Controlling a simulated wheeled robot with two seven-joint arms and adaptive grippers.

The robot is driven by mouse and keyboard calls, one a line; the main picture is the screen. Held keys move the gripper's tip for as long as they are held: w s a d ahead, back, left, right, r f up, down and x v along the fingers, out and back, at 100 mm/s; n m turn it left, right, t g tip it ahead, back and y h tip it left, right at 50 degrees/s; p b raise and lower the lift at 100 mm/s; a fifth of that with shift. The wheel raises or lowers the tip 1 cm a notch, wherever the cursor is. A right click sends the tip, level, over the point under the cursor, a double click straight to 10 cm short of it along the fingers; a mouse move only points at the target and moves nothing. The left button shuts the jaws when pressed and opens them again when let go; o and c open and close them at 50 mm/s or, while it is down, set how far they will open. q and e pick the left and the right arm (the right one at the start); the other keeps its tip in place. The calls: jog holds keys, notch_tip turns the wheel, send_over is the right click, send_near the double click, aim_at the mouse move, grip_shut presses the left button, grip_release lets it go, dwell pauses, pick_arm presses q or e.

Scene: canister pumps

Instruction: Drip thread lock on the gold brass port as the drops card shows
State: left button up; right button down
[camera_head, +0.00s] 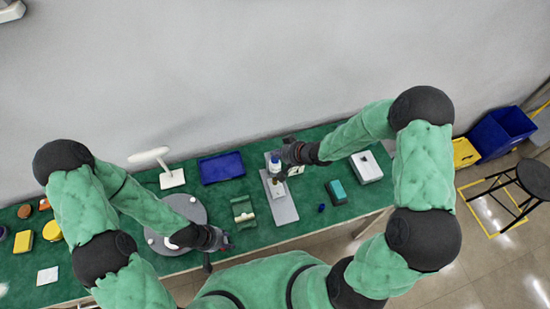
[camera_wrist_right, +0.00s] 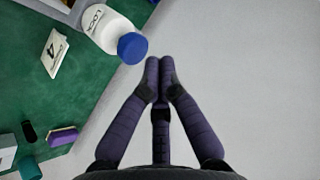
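A white bottle with a blue cap (camera_wrist_right: 105,30), its label partly reading "LOCK", shows in the right wrist view, left of the fingertips and apart from them. In the head view it (camera_head: 275,165) stands at the back end of a grey plate, beside my right gripper (camera_head: 287,153). In the right wrist view that gripper (camera_wrist_right: 160,76) has its fingertips together with nothing between them. A white card marked "4" (camera_wrist_right: 53,52) is near the bottle. My left gripper (camera_head: 222,242) is over the round grey disc's right side; its fingers are unclear. I cannot make out a gold brass port.
The grey plate (camera_head: 284,210) and a green holder (camera_head: 243,209) are mid-table. A blue tray (camera_head: 221,167) is behind. A teal box (camera_head: 337,192) and white box (camera_head: 366,168) are at right. The round grey disc (camera_head: 180,212) and several coloured items are at left.

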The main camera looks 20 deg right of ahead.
aim_at(277, 159)
jog(key=shift+f, duration=0.1)
dwell(0.7)
jog(key=shift+f, duration=0.3)
jog(key=shift+f+b, duration=0.55)
jog(key=shift+f, duration=0.05)
dwell(0.9)
jog(key=shift+r, duration=0.15)
jog(key=shift+r+p, duration=0.9)
jog(key=shift+p, duration=0.15)
notch_tip(277, 159, up, 5)
jog(key=p, duration=0.5)
